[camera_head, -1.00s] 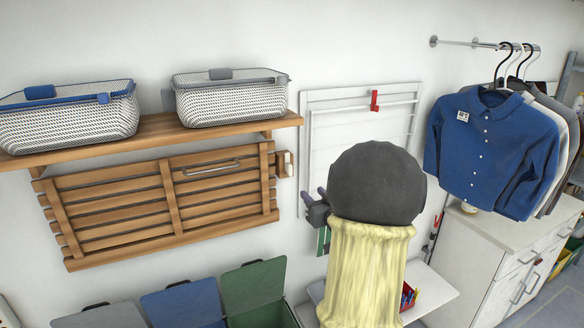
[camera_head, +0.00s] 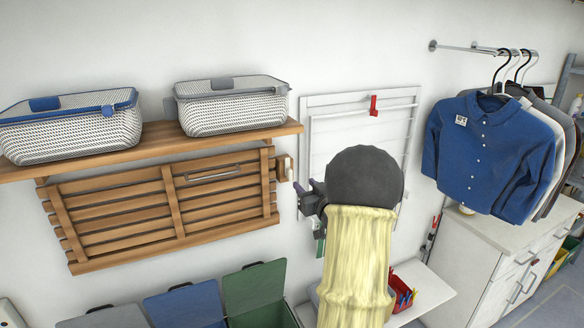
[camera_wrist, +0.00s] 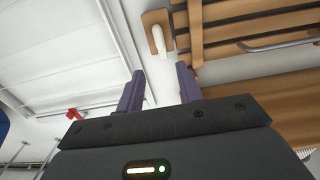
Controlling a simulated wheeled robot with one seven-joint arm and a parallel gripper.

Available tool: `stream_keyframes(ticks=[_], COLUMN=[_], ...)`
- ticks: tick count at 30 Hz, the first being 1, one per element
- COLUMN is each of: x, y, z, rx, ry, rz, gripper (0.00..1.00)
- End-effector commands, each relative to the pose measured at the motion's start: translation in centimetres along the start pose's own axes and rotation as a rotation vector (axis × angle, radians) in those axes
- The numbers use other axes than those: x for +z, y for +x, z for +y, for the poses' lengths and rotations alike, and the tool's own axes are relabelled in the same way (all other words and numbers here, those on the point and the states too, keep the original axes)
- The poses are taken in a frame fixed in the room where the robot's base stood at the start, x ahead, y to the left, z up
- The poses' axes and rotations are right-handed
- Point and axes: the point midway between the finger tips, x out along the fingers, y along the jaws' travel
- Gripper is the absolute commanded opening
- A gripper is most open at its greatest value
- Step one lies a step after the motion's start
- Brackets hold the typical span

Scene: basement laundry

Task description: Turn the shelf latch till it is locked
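The shelf latch is a small wooden block with a pale turning piece (camera_head: 288,168), on the wall at the right end of the slatted wooden shelf panel (camera_head: 170,202). In the wrist view the latch's pale piece (camera_wrist: 176,38) lies beyond my fingertips, beside the slats (camera_wrist: 225,12). I cannot tell for certain whether it overlaps the panel's edge. My gripper (camera_head: 307,190) is just below and right of the latch, apart from it. In the wrist view my gripper (camera_wrist: 161,76) has its two purple fingers apart, with nothing between them.
A wooden shelf (camera_head: 160,138) with two baskets is above the panel. A white drying rack (camera_head: 345,125) with a red clip is on the wall behind my arm. Lidded bins (camera_head: 254,288) stand below. Hanging shirts (camera_head: 490,150) are at the right.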

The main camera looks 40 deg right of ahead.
Motion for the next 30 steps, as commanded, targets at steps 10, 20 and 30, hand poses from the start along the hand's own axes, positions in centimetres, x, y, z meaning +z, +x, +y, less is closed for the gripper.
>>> stream_keyframes(ticks=[10,20,30], x=[-0.4,-0.1,0.0], y=[6.1,10.0,10.2], z=[-0.1,-0.1,-0.1], rx=[-0.002,-0.001,-0.001], ry=[0.001,0.001,0.000], rz=[0.000,0.000,0.000], gripper=[0.36,0.36,0.32])
